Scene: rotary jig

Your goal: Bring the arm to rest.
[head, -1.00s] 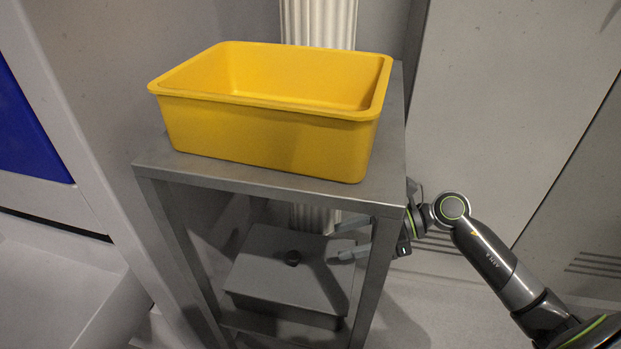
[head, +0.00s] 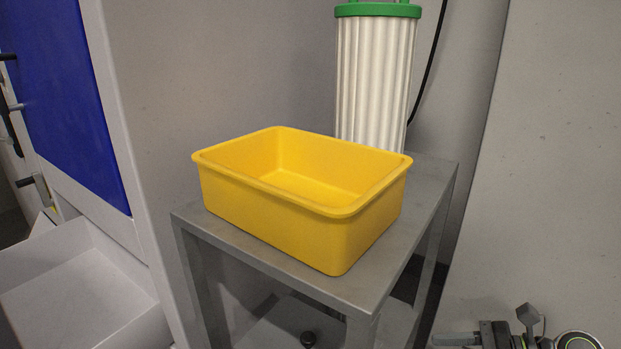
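My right gripper (head: 458,340) is at the bottom edge of the head view, right of the metal stand. One finger shows, pointing left, and the rest is cut off by the frame, so its opening cannot be told. I see nothing held in the visible part. My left gripper is not in view.
An empty yellow bin (head: 335,226) sits on the grey metal stand (head: 412,232), near my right arm. A white ribbed cylinder with a green cap (head: 376,80) stands behind. A blue panel (head: 70,95) and a white tray (head: 85,300) are at left. The wall at right is bare.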

